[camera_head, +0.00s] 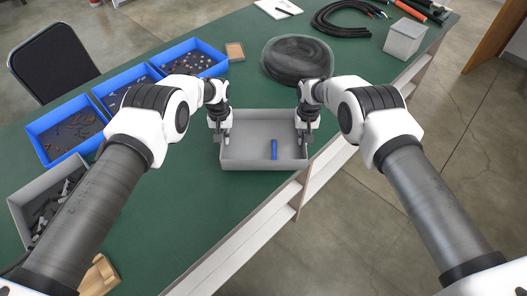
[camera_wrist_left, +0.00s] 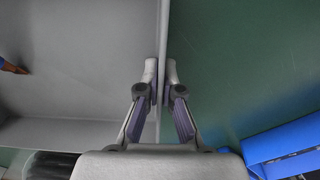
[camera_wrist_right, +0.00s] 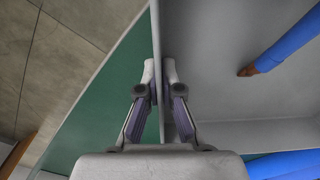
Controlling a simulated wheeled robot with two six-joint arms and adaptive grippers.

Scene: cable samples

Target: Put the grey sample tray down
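The grey sample tray (camera_head: 240,156) is at the table's near edge in the head view, roughly level. A blue cable sample with a copper-coloured end (camera_head: 274,149) lies inside it. My left gripper (camera_head: 223,138) is shut on the tray's left wall, one finger on each side; that wall shows between the fingers in the left wrist view (camera_wrist_left: 164,30). My right gripper (camera_head: 303,135) is shut on the right wall in the same way, and the wall shows in the right wrist view (camera_wrist_right: 157,35). I cannot tell whether the tray's underside touches the table.
Blue bins (camera_head: 48,157) line the table's left side, with a grey bin of dark pieces (camera_head: 22,203) nearer. A round bundle of dark cable (camera_head: 297,60) lies behind the tray. A light grey box (camera_head: 404,38) stands far right. Green tabletop (camera_head: 170,215) is clear left of the tray.

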